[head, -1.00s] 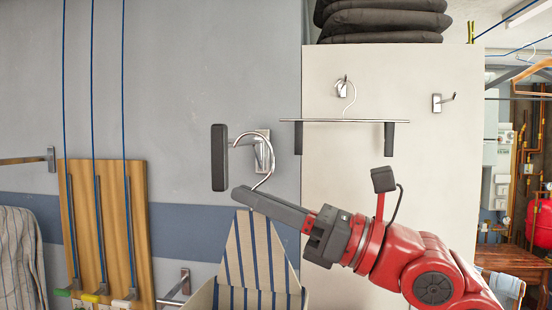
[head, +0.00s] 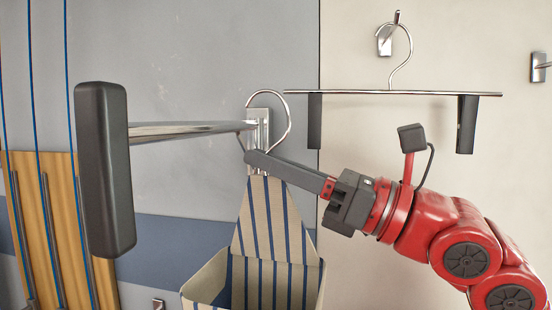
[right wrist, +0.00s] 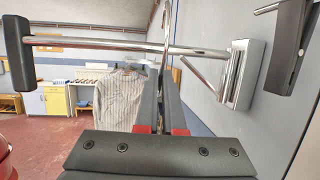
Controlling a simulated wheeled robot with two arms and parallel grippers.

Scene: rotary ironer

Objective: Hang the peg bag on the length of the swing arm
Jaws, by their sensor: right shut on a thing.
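The peg bag (head: 262,225) is cream with blue stripes and an open pocket below, and hangs upright from a large metal hook (head: 289,115). My right gripper (head: 252,158) is shut on the hook's lower stem, just above the cloth. The swing arm (head: 185,129) is a chrome bar from a wall plate to a black end pad (head: 105,170). In the head view the hook's curve rises above the bar near the wall plate. In the right wrist view the hook (right wrist: 167,60) crosses the swing arm (right wrist: 110,45); I cannot tell whether it rests on it. My left gripper is out of view.
A hanger with black clips (head: 390,92) hangs on a wall hook to the right, above my right arm. A wooden board (head: 60,220) with blue cords stands at the left. A striped shirt (right wrist: 125,98) hangs beyond in the right wrist view.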

